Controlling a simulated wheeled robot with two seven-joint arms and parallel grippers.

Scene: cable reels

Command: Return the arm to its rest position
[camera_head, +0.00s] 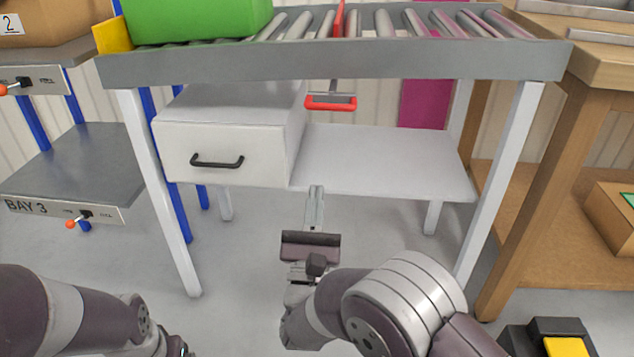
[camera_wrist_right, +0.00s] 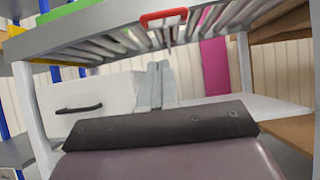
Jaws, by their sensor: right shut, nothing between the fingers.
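My right gripper (camera_head: 316,205) is in front of the roller table, at about the height of the lower shelf. Its fingers are together and hold nothing. In the right wrist view the closed fingers (camera_wrist_right: 155,86) point toward the drawer and shelf. My left arm comes in at the lower left of the head view. The left gripper's fingers cannot be seen there.
The roller conveyor table (camera_head: 330,66) carries a green box (camera_head: 195,20). A red handle (camera_head: 330,102) hangs below its edge. A white drawer unit (camera_head: 225,150) is shut beside a bare shelf (camera_head: 385,160). A wooden bench (camera_head: 590,90) stands right, bay shelves (camera_head: 75,165) left.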

